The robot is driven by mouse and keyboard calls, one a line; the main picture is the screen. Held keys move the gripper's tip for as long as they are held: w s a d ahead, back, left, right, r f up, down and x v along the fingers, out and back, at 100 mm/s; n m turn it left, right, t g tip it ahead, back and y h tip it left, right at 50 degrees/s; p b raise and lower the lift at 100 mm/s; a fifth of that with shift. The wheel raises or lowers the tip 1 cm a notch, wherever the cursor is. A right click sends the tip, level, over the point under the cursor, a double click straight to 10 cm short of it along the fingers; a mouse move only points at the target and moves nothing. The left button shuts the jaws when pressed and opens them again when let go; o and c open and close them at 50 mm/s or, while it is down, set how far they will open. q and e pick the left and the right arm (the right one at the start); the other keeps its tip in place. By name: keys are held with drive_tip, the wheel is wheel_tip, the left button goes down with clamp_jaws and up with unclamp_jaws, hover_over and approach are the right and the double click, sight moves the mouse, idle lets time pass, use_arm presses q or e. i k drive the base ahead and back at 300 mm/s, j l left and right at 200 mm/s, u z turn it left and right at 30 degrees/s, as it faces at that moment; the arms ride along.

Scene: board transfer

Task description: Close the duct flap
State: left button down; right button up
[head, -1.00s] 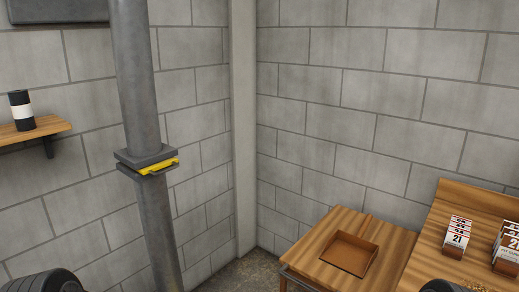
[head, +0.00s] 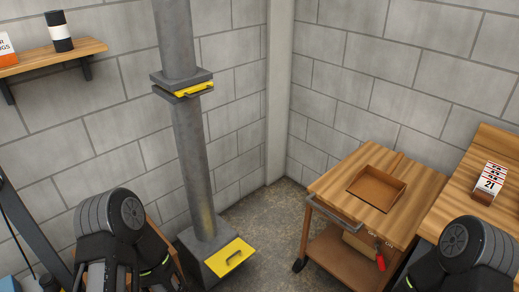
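A grey metal duct (head: 190,150) runs down the wall in the head view. A dark collar around it holds a yellow plate (head: 195,89) with a dark handle, edge towards me. At the duct's foot is a dark box (head: 192,251) with a yellow flap (head: 230,257) on its sloping face. The flap carries a dark handle. I cannot tell from here whether either yellow part is fully closed. Parts of both my arms show at the lower left and lower right, apart from the duct. Neither gripper's fingertips are in view.
A wooden cart (head: 330,190) with a brown tray (head: 353,185) stands right of the duct. A red-handled tool (head: 380,262) hangs at its side. A wooden bench (head: 450,205) holds cards at right. A wall shelf (head: 55,52) is upper left. Floor between duct and cart is clear.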

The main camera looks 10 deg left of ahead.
sight(222, 263)
drive_tip(key=k, duration=0.65)
drive_tip(key=z, duration=1.35)
drive_tip(key=j+z, duration=0.2)
drive_tip(key=j, duration=2.05)
